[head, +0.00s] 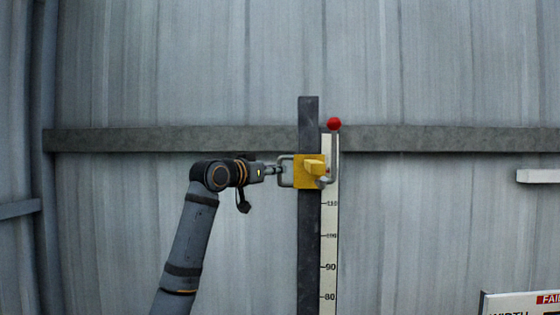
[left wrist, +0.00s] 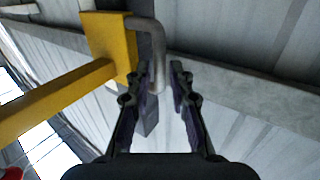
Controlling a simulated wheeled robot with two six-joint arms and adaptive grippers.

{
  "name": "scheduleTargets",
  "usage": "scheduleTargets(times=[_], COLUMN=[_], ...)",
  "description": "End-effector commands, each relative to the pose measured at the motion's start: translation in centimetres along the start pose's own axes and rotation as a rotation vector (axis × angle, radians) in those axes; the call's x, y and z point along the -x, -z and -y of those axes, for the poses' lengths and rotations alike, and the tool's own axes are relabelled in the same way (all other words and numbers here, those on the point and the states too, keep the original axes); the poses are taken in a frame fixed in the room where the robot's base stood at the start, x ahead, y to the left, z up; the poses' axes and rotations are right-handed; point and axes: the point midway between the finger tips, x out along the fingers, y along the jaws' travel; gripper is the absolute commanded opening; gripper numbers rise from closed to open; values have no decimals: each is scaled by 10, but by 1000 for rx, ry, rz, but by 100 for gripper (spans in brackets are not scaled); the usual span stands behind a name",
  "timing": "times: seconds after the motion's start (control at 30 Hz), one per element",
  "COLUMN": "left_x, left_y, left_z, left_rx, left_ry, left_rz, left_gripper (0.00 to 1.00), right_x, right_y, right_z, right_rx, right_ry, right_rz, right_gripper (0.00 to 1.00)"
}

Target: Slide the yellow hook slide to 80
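The yellow hook slide (head: 303,172) sits high on a dark upright rail (head: 308,240), above the 110 mark of the white scale (head: 329,250). The 80 mark shows near the bottom edge of the head view. A grey bent handle (head: 285,172) sticks out of the slide's left side. My left gripper (head: 278,170) is at this handle. In the left wrist view, the handle (left wrist: 157,75) lies between the fingertips of the left gripper (left wrist: 164,75), with a narrow gap at the right finger. The slide's yellow arm (left wrist: 55,97) also shows there. My right gripper is not in view.
A grey horizontal beam (head: 170,139) crosses the corrugated wall behind the rail. A sign (head: 520,303) stands at the lower right. The rail below the slide is clear.

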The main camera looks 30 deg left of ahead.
Motion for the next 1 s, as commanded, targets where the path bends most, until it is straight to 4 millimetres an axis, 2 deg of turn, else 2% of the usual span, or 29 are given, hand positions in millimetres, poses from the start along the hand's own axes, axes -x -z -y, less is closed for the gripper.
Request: scheduleTargets(times=[0.03,0.2,0.5,0.67,1.0], left_x=[-9,-26,-29,-29,-29], left_y=[4,1,-1,-1,-1], left_z=[-1,0,0,0,0], left_rx=[2,1,-1,-1,-1], left_ry=[-2,0,1,1,1], left_rz=[2,1,0,0,0], left_gripper=[21,21,21,0,0], right_x=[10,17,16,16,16], right_y=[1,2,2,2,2], right_z=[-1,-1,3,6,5], right_rx=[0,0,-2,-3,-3], right_ry=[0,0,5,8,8], right_rz=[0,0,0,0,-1], right_gripper=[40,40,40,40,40])
